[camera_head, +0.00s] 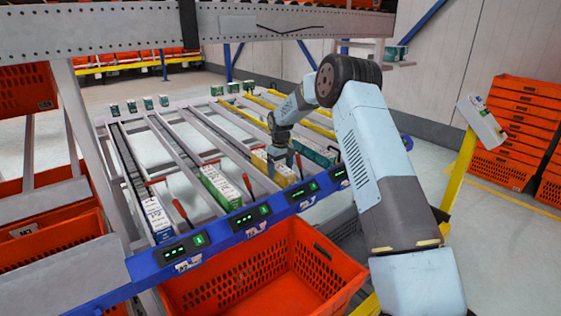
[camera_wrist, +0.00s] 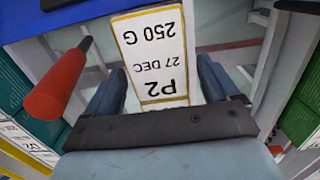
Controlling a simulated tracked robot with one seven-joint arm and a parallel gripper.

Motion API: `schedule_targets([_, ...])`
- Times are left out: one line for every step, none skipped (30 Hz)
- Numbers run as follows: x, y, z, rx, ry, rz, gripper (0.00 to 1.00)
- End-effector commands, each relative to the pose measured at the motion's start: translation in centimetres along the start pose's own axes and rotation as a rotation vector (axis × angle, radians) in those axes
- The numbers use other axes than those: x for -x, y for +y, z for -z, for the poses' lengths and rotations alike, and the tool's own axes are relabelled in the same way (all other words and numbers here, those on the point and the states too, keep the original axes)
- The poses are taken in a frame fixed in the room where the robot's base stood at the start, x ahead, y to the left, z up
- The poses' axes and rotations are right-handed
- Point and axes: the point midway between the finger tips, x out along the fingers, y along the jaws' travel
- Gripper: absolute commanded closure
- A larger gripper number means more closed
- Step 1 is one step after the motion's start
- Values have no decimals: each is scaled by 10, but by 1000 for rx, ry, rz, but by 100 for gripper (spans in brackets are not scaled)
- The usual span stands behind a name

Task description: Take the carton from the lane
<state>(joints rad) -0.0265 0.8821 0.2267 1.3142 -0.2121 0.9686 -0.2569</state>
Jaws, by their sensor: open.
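A yellow-edged carton (camera_head: 282,175) stands at the front end of a lane on the sloping rack. In the wrist view its white label (camera_wrist: 152,45) shows upside down, reading P2, 27 DEC, 250 G. My gripper (camera_wrist: 162,72) is open, with one dark finger on each side of the carton. In the head view my gripper (camera_head: 282,150) is over that lane, partly covering the carton. Whether the fingers touch the carton cannot be told.
Neighbouring lanes hold a green carton (camera_head: 220,186) and a white-blue carton (camera_head: 157,219) to the left, and green cartons (camera_head: 315,152) to the right. A red handle (camera_wrist: 58,80) is close left in the wrist view. An empty orange tote (camera_head: 262,275) sits below the blue front rail (camera_head: 215,242).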

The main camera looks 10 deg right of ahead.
Motion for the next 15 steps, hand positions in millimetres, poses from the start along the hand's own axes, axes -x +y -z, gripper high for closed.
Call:
schedule_targets([-5,0,0,0,-1,0,12])
schedule_targets([-7,0,0,0,-1,0,12])
schedule_targets([-9,0,0,0,-1,0,12])
schedule_targets([-11,0,0,0,-1,0,12])
schedule_targets([-12,0,0,0,0,0,12])
schedule_targets([-13,0,0,0,0,0,12])
schedule_targets([-14,0,0,0,0,0,12])
schedule_targets([-14,0,0,0,0,0,12])
schedule_targets([-15,0,0,0,0,0,12])
schedule_targets([-15,0,0,0,0,0,12])
schedule_targets([-15,0,0,0,0,0,12])
schedule_targets([-15,0,0,0,0,0,12])
schedule_targets([-15,0,0,0,0,0,12])
schedule_targets([-15,0,0,0,0,0,12])
schedule_targets([-15,0,0,0,0,0,12])
